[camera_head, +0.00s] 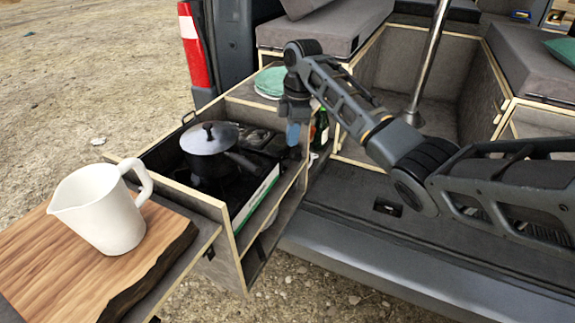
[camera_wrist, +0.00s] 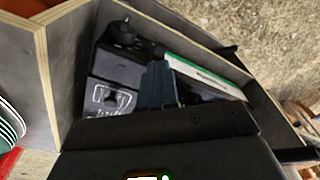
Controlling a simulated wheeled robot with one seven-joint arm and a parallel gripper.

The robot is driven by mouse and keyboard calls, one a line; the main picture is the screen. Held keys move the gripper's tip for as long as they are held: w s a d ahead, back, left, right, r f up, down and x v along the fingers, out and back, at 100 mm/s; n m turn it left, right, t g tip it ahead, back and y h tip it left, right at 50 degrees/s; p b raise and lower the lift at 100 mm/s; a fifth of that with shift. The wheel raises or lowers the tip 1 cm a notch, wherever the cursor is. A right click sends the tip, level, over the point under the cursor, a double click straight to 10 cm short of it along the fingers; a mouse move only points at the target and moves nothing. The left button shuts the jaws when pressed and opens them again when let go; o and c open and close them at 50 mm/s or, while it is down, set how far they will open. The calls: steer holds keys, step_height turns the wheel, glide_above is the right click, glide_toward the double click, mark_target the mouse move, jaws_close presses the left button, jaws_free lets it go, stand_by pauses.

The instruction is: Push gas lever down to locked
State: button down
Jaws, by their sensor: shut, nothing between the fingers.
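The camping stove (camera_head: 268,160) sits in the pulled-out drawer, with a white and green strip along its side. In the wrist view its black top (camera_wrist: 103,70) bears a white printed diagram, and a round black knob (camera_wrist: 123,32) stands at its far end. I cannot make out the gas lever clearly; it may be hidden behind my fingers. My gripper (camera_head: 293,140) points down over the right end of the stove. Its blue-grey fingers (camera_wrist: 157,68) are shut and empty, close to the stove's striped edge. Whether they touch it I cannot tell.
A lidded pot (camera_head: 207,150) stands on the stove's left part. The drawer's wooden walls (camera_head: 230,240) surround the stove closely. A green bottle (camera_head: 321,130) stands right of my gripper. A white jug (camera_head: 100,210) stands on a wooden board (camera_head: 60,275) at the front left.

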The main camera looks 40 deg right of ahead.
mark_target(290, 161)
steer(key=f+b, duration=0.1)
steer(key=f, duration=0.1)
steer(key=f+b, duration=0.4)
steer(key=shift+w+a, duration=0.15)
steer(key=shift+a, duration=0.1)
steer(key=shift+f, duration=0.2)
steer(key=shift+f+b, duration=0.4)
steer(key=shift+f, duration=0.45)
steer(key=shift+d+r+p, duration=0.2)
steer(key=shift+r+p, duration=0.1)
steer(key=shift+p, duration=0.05)
steer(key=shift+s+d+r+p, duration=0.15)
steer(key=shift+s+d+p, duration=0.25)
steer(key=shift+d, duration=0.15)
steer(key=shift+s+d+r+p, duration=0.15)
steer(key=shift+s+d+p, duration=0.15)
steer(key=shift+s+d, duration=0.15)
